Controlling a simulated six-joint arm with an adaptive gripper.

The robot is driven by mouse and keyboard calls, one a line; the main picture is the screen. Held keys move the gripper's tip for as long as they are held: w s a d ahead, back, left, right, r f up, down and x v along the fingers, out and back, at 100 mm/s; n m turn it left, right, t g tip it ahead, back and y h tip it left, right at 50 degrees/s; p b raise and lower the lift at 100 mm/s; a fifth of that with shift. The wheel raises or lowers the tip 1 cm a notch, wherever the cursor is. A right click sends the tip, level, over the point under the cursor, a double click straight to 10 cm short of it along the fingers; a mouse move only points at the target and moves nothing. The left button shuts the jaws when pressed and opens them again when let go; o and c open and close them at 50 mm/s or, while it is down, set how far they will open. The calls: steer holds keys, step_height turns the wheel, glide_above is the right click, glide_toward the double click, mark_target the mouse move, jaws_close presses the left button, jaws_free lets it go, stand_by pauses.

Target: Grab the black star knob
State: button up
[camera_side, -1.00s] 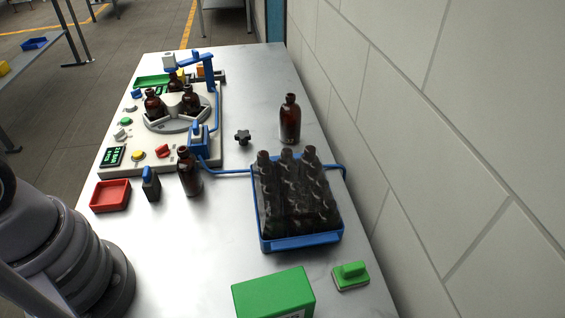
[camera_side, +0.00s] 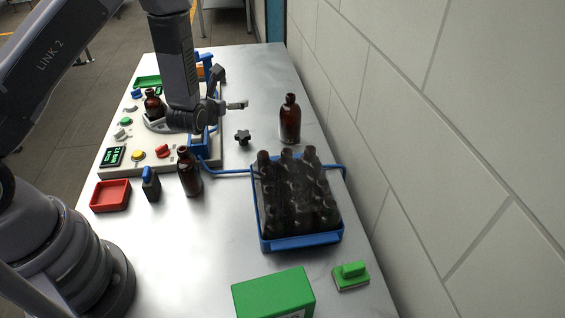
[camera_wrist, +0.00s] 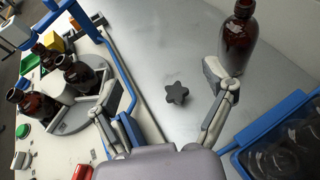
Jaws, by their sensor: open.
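The black star knob (camera_side: 243,137) lies on the bare metal table, between the white machine board and a lone amber bottle. In the wrist view the knob (camera_wrist: 177,93) shows whole, ahead of my gripper and between the lines of its two fingers. My gripper (camera_wrist: 158,90) is open and empty, its fingers spread wide. In the side view my gripper (camera_side: 228,92) hangs above the table, up and a little left of the knob, apart from it.
An amber bottle (camera_side: 290,120) stands right of the knob; another amber bottle (camera_side: 189,172) stands front left. A blue crate (camera_side: 301,242) of dark bottles is in front, with a blue rail (camera_side: 231,172) running to it. The white board (camera_side: 117,138) lies left.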

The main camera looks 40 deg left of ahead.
glide_toward(243, 134)
steer(key=shift+w+a+f, duration=0.1)
steer(key=shift+w+a, duration=0.2)
steer(key=shift+w, duration=0.25)
steer(key=shift+w+a+f, duration=0.1)
steer(key=shift+w+a, duration=0.15)
steer(key=shift+w, duration=0.3)
steer(key=shift+w+f, duration=0.1)
steer(key=shift+f, duration=0.2)
steer(key=x, duration=0.7)
steer(key=shift+w+f, duration=0.1)
steer(key=shift+f, duration=0.15)
steer(key=c, duration=1.2)
steer(key=shift+o, duration=0.2)
steer(key=shift+r, duration=0.15)
